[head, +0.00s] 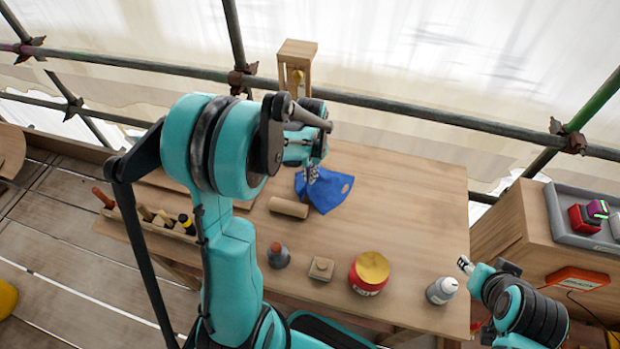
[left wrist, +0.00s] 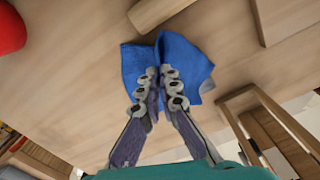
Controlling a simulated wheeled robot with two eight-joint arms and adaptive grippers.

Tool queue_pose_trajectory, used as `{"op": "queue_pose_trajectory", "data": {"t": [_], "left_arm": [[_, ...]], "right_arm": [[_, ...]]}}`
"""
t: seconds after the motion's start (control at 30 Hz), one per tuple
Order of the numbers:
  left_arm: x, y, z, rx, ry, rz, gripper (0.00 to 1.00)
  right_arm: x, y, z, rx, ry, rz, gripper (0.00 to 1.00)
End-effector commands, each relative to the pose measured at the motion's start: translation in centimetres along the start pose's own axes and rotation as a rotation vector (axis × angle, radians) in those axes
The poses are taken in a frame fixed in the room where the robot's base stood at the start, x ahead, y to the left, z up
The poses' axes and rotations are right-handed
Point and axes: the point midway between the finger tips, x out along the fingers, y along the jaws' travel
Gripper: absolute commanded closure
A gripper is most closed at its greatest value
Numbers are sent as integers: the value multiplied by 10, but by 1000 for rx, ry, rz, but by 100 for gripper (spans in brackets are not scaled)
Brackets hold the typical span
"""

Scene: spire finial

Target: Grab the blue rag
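A wooden cylinder (head: 289,207) lies just left of the rag. A red tin with yellow lid (head: 370,272), a grey bottle (head: 441,290), a dark bottle (head: 278,255) and a wooden block (head: 321,268) stand along the front. The table's right rear is clear.

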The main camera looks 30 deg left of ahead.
Motion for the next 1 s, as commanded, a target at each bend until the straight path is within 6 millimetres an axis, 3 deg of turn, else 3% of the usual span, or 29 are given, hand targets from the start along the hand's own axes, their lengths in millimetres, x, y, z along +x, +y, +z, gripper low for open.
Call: {"op": "queue_pose_trajectory", "data": {"t": [0.03,0.17,0.57,0.67,0.9,1.0], "left_arm": [[-17,0,0,0,0,0,100],[-33,0,0,0,0,0,100],[-37,0,0,0,0,0,100],[-52,0,0,0,0,0,100],[-115,0,0,0,0,0,100],[-127,0,0,0,0,0,100]], "right_arm": [[-11,0,-8,0,0,0,60],[-20,0,-14,0,0,0,60],[-22,0,-16,0,0,0,60],[-31,0,-22,0,0,0,60],[-68,0,-49,0,0,0,60],[-75,0,-53,0,0,0,60]]}}
